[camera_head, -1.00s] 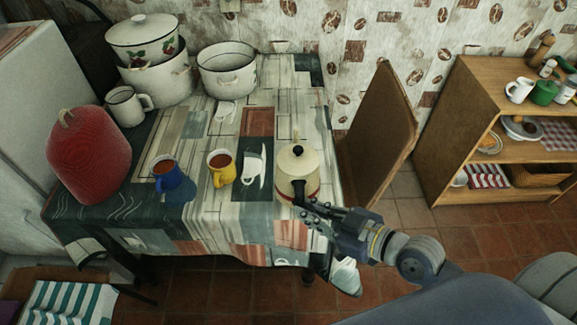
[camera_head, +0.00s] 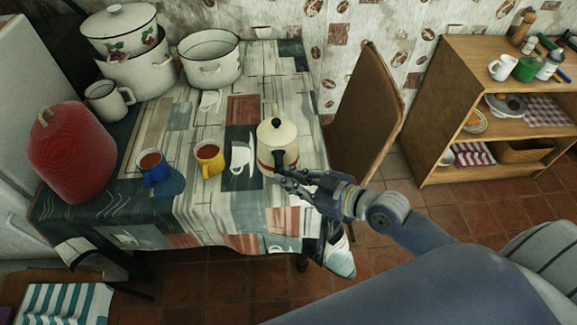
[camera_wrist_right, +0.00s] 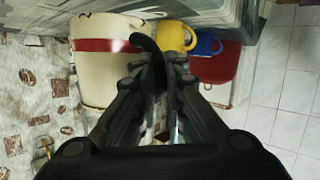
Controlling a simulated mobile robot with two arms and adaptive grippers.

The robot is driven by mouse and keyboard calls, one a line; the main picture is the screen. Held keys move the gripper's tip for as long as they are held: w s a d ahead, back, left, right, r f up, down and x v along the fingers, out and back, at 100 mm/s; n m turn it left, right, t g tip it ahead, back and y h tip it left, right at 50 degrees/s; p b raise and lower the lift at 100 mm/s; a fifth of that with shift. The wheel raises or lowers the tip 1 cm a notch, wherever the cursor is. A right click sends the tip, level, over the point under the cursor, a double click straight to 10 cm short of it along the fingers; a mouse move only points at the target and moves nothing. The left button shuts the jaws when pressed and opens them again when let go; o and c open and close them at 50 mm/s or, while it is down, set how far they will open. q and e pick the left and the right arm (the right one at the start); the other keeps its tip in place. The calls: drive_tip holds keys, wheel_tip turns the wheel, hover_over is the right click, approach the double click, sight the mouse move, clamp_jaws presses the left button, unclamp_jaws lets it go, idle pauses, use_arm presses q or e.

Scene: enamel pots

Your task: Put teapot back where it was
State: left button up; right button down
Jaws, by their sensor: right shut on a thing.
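The cream teapot (camera_head: 277,142) with a red band and black lid knob is upright at the right part of the table. I cannot tell whether its base touches the cloth. My right gripper (camera_head: 284,174) is at the teapot's near side, shut on its dark handle. In the right wrist view the teapot (camera_wrist_right: 105,62) fills the upper left, and the dark curved handle (camera_wrist_right: 150,48) runs down between the fingers of my right gripper (camera_wrist_right: 153,75). My left gripper is not in view.
A yellow mug (camera_head: 209,159) and a blue mug (camera_head: 152,168) stand left of the teapot. A red cozy (camera_head: 72,150) and white pots (camera_head: 209,59) are farther left and back. A chair (camera_head: 370,110) and wooden shelf (camera_head: 440,110) stand to the right.

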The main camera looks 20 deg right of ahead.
sight(287, 158)
drive_tip(key=w, duration=0.2)
drive_tip(key=w+d, duration=0.1)
drive_tip(key=w, duration=0.3)
drive_tip(key=shift+d+f, duration=0.15)
drive_tip(key=shift+d, duration=0.2)
drive_tip(key=shift+w+f, duration=0.1)
drive_tip(key=shift+f, duration=1.65)
drive_tip(key=shift+f+b, duration=0.1)
drive_tip(key=shift+b, duration=0.3)
drive_tip(key=c, duration=1.7)
unclamp_jaws()
drive_tip(key=shift+f, duration=0.15)
drive_tip(key=shift+o, duration=0.2)
